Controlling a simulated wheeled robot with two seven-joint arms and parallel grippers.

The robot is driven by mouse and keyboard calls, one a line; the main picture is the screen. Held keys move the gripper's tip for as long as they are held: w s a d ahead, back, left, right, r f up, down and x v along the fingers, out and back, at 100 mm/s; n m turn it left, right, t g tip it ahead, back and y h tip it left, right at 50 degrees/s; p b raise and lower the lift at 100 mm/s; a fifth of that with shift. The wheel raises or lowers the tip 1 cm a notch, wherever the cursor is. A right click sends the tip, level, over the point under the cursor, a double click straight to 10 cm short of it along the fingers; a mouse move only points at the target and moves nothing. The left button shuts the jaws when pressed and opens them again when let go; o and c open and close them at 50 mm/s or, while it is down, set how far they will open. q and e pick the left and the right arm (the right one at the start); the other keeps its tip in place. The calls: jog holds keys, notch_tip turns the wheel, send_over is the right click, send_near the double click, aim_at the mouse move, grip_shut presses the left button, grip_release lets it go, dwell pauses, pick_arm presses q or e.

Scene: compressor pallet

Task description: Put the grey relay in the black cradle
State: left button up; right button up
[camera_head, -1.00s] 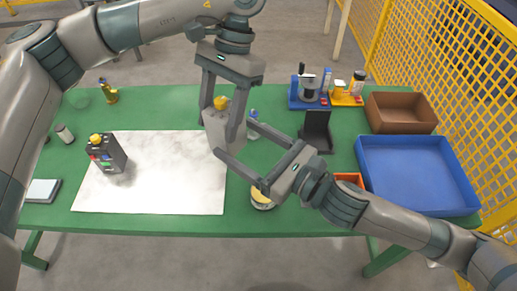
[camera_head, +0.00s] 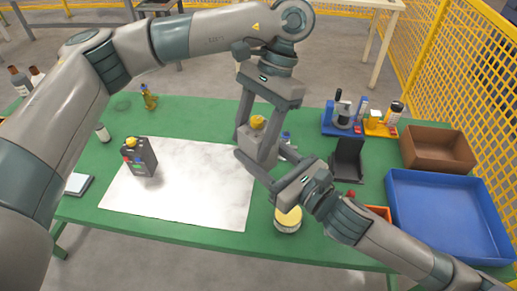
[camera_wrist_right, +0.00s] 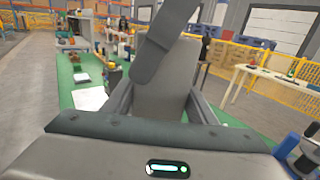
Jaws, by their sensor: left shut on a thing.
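The grey relay (camera_head: 258,145), a box with a yellow knob on top, is held upright above the table by my left gripper (camera_head: 266,125), shut on its sides. In the right wrist view the relay (camera_wrist_right: 165,90) fills the middle, with a dark finger of the left gripper (camera_wrist_right: 160,50) crossing it. My right gripper (camera_head: 262,152) has its fingers spread on either side of the relay's lower part; contact is unclear. The black cradle (camera_head: 348,160) stands empty on the table, right of the grippers.
A dark relay (camera_head: 140,157) with a yellow knob stands on the white sheet (camera_head: 190,190). A yellow-topped tin (camera_head: 288,219) is below my right gripper. A blue tray (camera_head: 450,215), brown box (camera_head: 437,150) and holders with bottles (camera_head: 342,118) fill the right side. An orange bin (camera_head: 379,212) is partly hidden.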

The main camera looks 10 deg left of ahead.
pick_arm(q)
jog(key=o, duration=1.4)
jog(key=v, duration=1.2)
jog(key=shift+d, duration=0.1)
